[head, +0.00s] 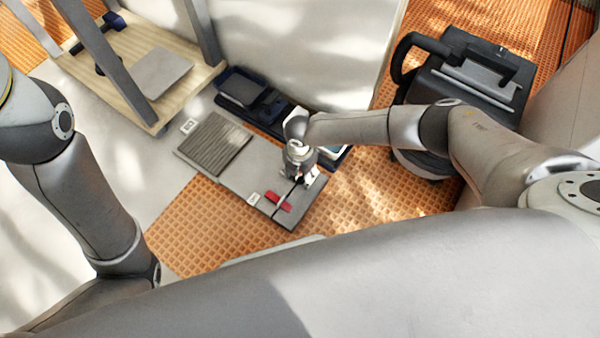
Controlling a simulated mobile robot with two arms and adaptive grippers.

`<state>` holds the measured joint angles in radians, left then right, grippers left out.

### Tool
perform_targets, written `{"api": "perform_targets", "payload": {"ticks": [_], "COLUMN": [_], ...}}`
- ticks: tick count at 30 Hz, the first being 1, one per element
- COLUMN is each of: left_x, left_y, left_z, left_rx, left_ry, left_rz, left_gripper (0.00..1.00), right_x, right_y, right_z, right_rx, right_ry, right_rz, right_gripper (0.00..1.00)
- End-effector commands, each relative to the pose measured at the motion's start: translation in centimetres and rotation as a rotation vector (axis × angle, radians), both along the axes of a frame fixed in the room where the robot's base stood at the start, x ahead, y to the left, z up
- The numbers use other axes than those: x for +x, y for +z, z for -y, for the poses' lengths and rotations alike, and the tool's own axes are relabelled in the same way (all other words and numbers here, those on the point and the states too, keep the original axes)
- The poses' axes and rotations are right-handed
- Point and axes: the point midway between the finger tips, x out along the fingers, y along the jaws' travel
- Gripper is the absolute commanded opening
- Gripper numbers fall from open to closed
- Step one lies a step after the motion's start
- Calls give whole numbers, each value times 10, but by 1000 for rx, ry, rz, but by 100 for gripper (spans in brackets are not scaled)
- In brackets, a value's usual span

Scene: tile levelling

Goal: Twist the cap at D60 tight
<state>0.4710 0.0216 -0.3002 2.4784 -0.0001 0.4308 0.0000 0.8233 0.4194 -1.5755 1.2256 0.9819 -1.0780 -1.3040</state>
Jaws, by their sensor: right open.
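A small red piece (278,201), which looks like the levelling cap, sits on a grey tile (240,172) near its lower right end, by a dark joint line. A small white label (253,198) lies to its left; its text is too small to read, so I cannot confirm D60. My right gripper (298,181) is open over the tile, just above and right of the red piece in the picture, and appears apart from it. The gripper hides part of the tile. My left arm runs down the left side; its gripper is out of view.
A ribbed darker tile (213,144) and another label (188,126) lie at the upper left end. A dark tray (226,100) stands behind. A wooden platform (185,90) is upper left, a black machine (470,75) upper right. Orange waffle matting (195,225) surrounds the front.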

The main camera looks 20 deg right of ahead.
Motion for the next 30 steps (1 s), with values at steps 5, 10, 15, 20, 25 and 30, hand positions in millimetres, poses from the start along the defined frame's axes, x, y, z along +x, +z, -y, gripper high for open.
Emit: {"api": "perform_targets", "payload": {"ticks": [5,10,15,20,25,30], "left_x": [0,0,0,-1,6,21], "left_y": [0,0,0,3,2,-5], "left_z": [0,0,0,0,-1,-2], "left_rx": [0,0,0,-1,-5,-3], "left_ry": [0,0,-1,-2,-3,-2], "left_rz": [0,1,1,2,-21,-82], "left_gripper": [44,44,44,44,44,44], "right_x": [0,0,0,-1,-1,-2], "right_y": [0,0,0,1,2,3], "right_z": [0,0,0,0,0,0], "right_rx": [0,0,-1,-1,0,-1], "right_ry": [0,0,-2,-24,-96,-219], "right_rz": [0,0,-1,-1,-4,-4], "right_gripper": [34,12,3,3,3,3]}}
